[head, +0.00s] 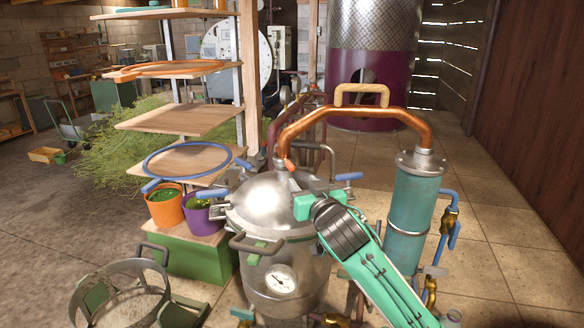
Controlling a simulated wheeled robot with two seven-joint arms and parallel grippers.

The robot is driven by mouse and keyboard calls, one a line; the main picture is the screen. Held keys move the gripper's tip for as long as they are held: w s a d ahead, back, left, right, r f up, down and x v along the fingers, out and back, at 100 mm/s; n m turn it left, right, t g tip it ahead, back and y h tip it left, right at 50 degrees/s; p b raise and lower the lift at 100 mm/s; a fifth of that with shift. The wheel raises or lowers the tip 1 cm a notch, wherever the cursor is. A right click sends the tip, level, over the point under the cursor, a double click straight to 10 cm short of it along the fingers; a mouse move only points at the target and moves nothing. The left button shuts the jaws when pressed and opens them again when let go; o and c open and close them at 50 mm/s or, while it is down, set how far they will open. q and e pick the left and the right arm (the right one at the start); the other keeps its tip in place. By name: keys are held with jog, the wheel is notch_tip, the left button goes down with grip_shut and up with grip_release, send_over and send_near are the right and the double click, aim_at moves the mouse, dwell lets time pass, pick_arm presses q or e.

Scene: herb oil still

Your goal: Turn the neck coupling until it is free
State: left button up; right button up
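The still pot (262,205) stands at the centre with a domed steel lid and a round gauge. The copper neck pipe (355,112), with a wooden handle on top, arches from the lid to the teal condenser column (413,205). The neck coupling seems to sit at the pipe's lower left end, where a small orange-red lug (289,165) shows; the rest is largely hidden. My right gripper (293,187) is over the lid, close to the neck's base. Its fingers are mostly hidden by its own body, so I cannot tell its opening or contact. My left gripper is out of view.
A wooden shelf rack (180,119) stands left of the pot, with a blue ring (150,167) on a lower shelf. An orange bucket (165,208) and a purple bucket (198,219) stand below. A metal ring basket (122,311) is at front left. Floor on the right is clear.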

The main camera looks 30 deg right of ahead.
aim_at(293, 170)
jog(key=p+x, duration=0.2)
jog(key=x, duration=0.6)
jog(key=shift+w+d, duration=0.1)
jog(key=shift+w, duration=0.05)
jog(key=shift+c, duration=0.5)
grip_shut()
